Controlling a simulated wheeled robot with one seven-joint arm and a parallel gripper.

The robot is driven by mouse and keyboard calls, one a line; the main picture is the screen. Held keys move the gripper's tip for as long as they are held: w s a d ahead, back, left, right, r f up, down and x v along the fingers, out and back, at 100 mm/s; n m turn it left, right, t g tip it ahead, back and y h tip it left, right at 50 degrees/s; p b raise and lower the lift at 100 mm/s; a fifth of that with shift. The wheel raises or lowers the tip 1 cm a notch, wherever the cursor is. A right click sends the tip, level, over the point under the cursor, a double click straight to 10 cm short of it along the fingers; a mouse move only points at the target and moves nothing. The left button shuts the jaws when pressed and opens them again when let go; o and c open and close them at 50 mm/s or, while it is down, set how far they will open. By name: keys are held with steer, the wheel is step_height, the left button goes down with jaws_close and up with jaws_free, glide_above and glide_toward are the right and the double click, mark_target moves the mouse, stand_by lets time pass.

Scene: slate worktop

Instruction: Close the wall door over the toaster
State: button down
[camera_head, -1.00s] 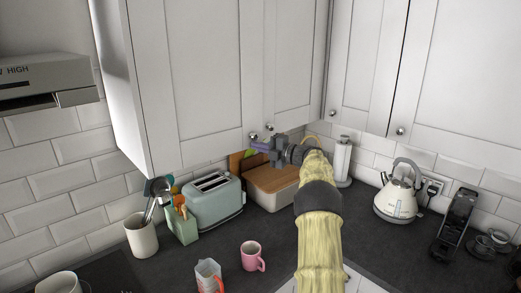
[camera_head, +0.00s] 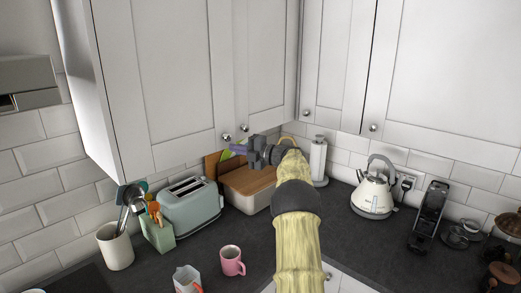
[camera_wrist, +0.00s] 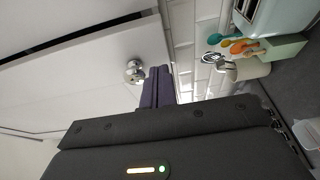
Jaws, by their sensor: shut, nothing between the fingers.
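The white wall door (camera_head: 165,80) hangs above the toaster (camera_head: 191,206). In the head view it looks flush with its cabinet or nearly so; I cannot tell if a small gap is left. Its round metal knob (camera_head: 227,137) is at the lower right corner. My gripper (camera_head: 236,150) is just below and right of the knob, its purple fingers shut and empty. In the wrist view the shut fingers (camera_wrist: 157,75) are beside a knob (camera_wrist: 135,72), apparently not holding it. A dark gap (camera_wrist: 70,38) runs along the white panel there.
The neighbouring wall door (camera_head: 265,60) has its own knob (camera_head: 244,128). Below stand a bread bin (camera_head: 245,200), a utensil pot (camera_head: 115,246), a pink mug (camera_head: 231,261) and a paper towel roll (camera_head: 318,160). A kettle (camera_head: 371,192) is to the right.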

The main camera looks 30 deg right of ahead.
steer(key=s+d+p, duration=0.3)
steer(key=d+p, duration=0.2)
steer(key=d, duration=0.5)
steer(key=shift+d, duration=0.35)
stand_by(0.5)
steer(key=shift+w, duration=0.2)
